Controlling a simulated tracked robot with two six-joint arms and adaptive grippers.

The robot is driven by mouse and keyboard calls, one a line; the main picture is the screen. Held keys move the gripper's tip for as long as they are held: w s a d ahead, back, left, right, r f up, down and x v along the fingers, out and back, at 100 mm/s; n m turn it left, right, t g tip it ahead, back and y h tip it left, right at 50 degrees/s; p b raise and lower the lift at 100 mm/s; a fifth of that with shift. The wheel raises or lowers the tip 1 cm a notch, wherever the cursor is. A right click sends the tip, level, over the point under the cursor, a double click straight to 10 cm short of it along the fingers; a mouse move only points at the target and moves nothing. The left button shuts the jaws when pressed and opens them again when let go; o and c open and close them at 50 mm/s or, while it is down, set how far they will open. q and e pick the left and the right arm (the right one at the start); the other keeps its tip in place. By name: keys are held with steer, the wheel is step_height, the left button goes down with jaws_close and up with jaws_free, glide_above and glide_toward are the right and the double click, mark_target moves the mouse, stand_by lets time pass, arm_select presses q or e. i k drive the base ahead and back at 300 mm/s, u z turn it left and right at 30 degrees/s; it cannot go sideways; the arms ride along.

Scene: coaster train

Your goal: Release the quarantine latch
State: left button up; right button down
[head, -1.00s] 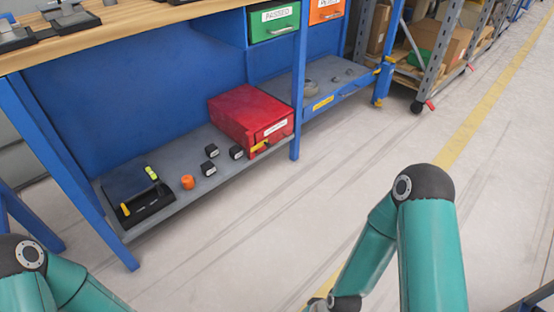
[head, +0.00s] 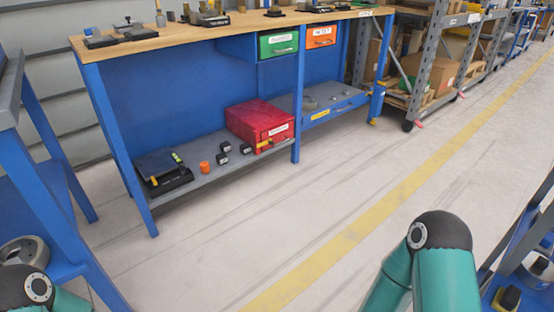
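A red box (head: 259,124) with a white label sits on the lower grey shelf of the blue workbench. A small yellow latch (head: 264,144) shows on its front face, near the lower left; its exact position is too small to tell. My two teal arms show at the bottom corners of the head view, well short of the bench. Both grippers are outside the picture.
The lower shelf (head: 205,188) also holds a black tray device (head: 165,180), an orange cylinder (head: 204,166) and several small black blocks. Green (head: 278,43) and orange (head: 320,37) drawers hang above. Another blue bench stands at left. The floor before the workbench is clear.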

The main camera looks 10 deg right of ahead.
mark_target(271, 143)
steer(key=z, duration=0.65)
steer(key=i, duration=1.85)
steer(key=u, duration=0.65)
steer(key=i, duration=0.35)
steer(key=u, duration=0.25)
steer(key=k, duration=0.95)
steer(key=u, duration=0.15)
steer(key=i, duration=0.85)
